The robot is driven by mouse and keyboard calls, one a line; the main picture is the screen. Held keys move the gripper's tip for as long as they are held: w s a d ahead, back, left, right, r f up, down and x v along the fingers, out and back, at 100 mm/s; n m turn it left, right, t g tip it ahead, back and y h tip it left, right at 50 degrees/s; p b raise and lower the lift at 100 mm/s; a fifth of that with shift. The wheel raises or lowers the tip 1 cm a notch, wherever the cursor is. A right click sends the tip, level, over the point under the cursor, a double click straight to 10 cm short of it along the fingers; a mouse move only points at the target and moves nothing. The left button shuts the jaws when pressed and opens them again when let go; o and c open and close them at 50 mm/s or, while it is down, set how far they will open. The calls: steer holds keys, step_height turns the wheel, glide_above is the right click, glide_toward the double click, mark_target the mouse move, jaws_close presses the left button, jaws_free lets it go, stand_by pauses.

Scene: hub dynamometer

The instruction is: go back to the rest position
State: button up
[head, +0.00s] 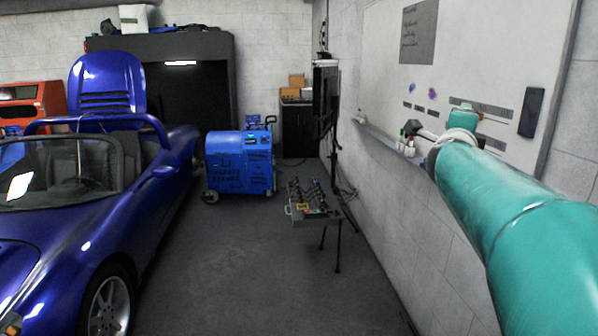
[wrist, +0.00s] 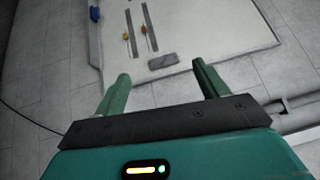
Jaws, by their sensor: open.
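My gripper (wrist: 160,92) shows in the wrist view with its two green fingers spread apart and nothing between them. It faces the tiled wall and part of the whiteboard (wrist: 215,30). In the head view my teal arm reaches in from the lower right towards the wall, and its far end is beside the whiteboard (head: 480,40). The gripper's fingers cannot be made out in the head view.
A blue car (head: 60,220) fills the left. A blue wheeled machine (head: 238,165) stands at the back, near a small stand with tools (head: 318,215). A ledge (head: 385,138) runs under the whiteboard on the right wall.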

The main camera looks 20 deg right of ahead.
steer(key=s+a+f+n+y, duration=0.1)
steer(key=a+f+n+y, duration=0.4)
steer(key=a, duration=0.4)
steer(key=s+a+f+n+y, duration=0.1)
steer(key=a+f+n+y, duration=0.25)
steer(key=a+n, duration=0.4)
steer(key=s+a+f+n+y, duration=0.1)
steer(key=a+f+n+y, duration=0.35)
steer(key=a, duration=0.55)
steer(key=s+a+f+n+g, duration=0.3)
steer(key=s+a+f+n, duration=0.1)
steer(key=s+f, duration=0.5)
steer(key=s+a+f+n+g, duration=0.4)
steer(key=s+f+n, duration=0.3)
steer(key=s+f, duration=0.1)
steer(key=shift+s+f+y, duration=0.3)
steer(key=shift+s+f, duration=0.05)
steer(key=shift+s, duration=0.35)
steer(key=c, duration=0.7)
steer(key=shift+d, duration=0.2)
steer(key=shift+c, duration=0.5)
